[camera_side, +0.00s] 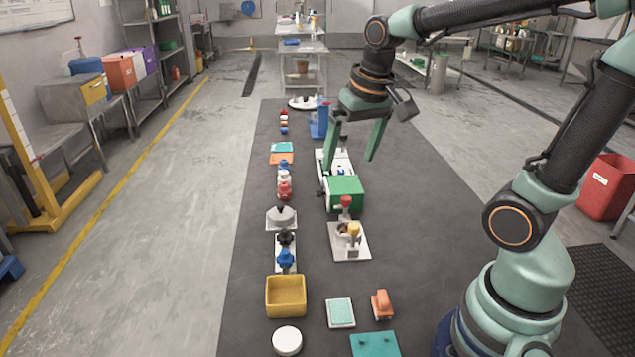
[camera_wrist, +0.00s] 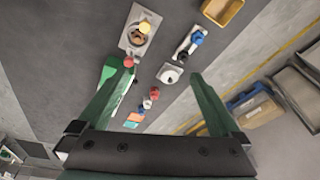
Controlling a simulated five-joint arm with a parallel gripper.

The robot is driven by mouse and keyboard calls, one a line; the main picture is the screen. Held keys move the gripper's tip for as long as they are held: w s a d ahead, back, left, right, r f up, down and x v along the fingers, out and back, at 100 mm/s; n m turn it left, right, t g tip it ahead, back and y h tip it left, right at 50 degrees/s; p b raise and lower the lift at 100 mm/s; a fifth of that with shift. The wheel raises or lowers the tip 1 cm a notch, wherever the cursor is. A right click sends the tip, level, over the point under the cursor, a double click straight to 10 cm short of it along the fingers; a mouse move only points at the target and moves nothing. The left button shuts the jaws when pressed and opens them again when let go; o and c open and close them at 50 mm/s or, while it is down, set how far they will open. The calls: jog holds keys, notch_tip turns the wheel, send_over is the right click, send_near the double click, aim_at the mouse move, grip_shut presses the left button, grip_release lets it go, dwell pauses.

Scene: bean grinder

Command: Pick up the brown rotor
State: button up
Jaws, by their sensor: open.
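My gripper (camera_side: 349,165) is open and empty, with its green fingers pointing down above the row of devices on the dark mat. In the wrist view my gripper (camera_wrist: 161,76) has its fingers spread apart. A white base plate (camera_side: 362,252) holds a round brown part, likely the brown rotor (camera_side: 340,238), with a yellow knob (camera_side: 353,229) beside it. In the wrist view the brown part (camera_wrist: 137,38) sits on the plate at the top, beyond the fingertips and partly hidden by the yellow knob. My gripper is farther back and well apart from it.
A green block (camera_side: 346,191) and a red knob (camera_side: 346,201) stand just behind the plate. A row of knobbed parts, including a blue one (camera_side: 285,258), lies to the left. A yellow bin (camera_side: 286,296) is at the front left. The mat (camera_side: 310,270) is clear between the rows.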

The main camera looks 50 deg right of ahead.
jog(key=s+a+n+t, duration=0.1)
jog(key=a+n, duration=0.1)
jog(key=s+a+r+n+t, duration=0.1)
jog(key=s+a, duration=0.1)
jog(key=shift+s+a+n, duration=0.15)
jog(key=shift+s+n, duration=0.1)
jog(key=shift+n, duration=0.15)
jog(key=shift+s+a+t, duration=0.1)
jog(key=shift+a+t, duration=0.05)
jog(key=shift+t, duration=0.25)
jog(key=shift+c, duration=0.6)
jog(key=shift+s+a+f+n, duration=0.1)
jog(key=shift+n, duration=0.2)
jog(key=c, duration=0.6)
jog(key=shift+o, duration=0.2)
